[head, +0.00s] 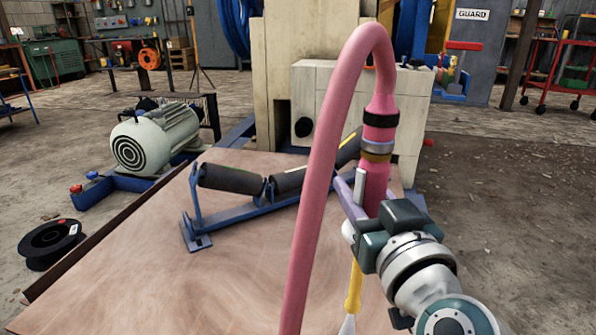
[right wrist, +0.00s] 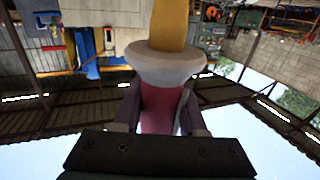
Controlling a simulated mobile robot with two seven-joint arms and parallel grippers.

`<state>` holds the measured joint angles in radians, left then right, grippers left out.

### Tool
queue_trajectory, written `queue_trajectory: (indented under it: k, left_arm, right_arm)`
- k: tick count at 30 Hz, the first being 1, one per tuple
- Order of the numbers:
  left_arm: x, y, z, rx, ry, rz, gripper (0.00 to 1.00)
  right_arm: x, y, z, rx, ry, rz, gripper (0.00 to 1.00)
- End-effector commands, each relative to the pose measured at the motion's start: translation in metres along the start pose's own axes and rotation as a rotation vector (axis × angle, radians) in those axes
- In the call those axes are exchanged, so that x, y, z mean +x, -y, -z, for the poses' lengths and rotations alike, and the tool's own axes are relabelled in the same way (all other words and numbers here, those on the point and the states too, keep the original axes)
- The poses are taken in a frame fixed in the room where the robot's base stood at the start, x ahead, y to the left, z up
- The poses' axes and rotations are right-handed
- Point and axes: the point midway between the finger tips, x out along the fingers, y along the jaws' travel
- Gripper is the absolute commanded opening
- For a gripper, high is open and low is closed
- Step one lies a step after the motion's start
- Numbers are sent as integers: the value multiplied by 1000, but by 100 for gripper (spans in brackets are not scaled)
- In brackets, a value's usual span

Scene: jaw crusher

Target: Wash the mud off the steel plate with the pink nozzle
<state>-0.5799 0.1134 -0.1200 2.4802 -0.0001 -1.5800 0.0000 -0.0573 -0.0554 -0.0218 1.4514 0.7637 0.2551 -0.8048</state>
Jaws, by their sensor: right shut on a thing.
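My right gripper (head: 361,195) is shut on the pink nozzle (head: 378,160) and holds it upright above the brown top. The pink hose (head: 318,170) arches from the nozzle's upper end and runs down past the bottom edge. A yellow part (head: 354,288) shows below the gripper, with a pale tip at the bottom edge. In the right wrist view the nozzle's pink body (right wrist: 158,105) sits between the fingers, with a pale collar and yellow barrel beyond. No separate steel plate can be made out; I cannot tell whether the brown, swirled top (head: 190,285) is mud-covered steel. My left gripper is not in view.
A blue roller frame (head: 240,212) with dark rollers lies across the top's far part. A grey-green motor (head: 155,140) stands on a blue base at left, near a black spool (head: 50,245). The cream crusher body (head: 310,90) rises behind. The top's front left is clear.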

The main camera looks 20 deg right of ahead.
Motion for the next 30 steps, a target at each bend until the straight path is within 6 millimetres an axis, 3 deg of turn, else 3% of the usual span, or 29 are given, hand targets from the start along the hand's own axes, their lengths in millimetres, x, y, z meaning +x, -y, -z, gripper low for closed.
queue_trajectory:
  k: [18, 30]
  left_arm:
    - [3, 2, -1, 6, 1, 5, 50]
    - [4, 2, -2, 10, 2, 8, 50]
  right_arm:
    - [18, 42, 0, 1, -2, -2, 0]
    - [21, 50, 1, -1, -2, 0, 0]
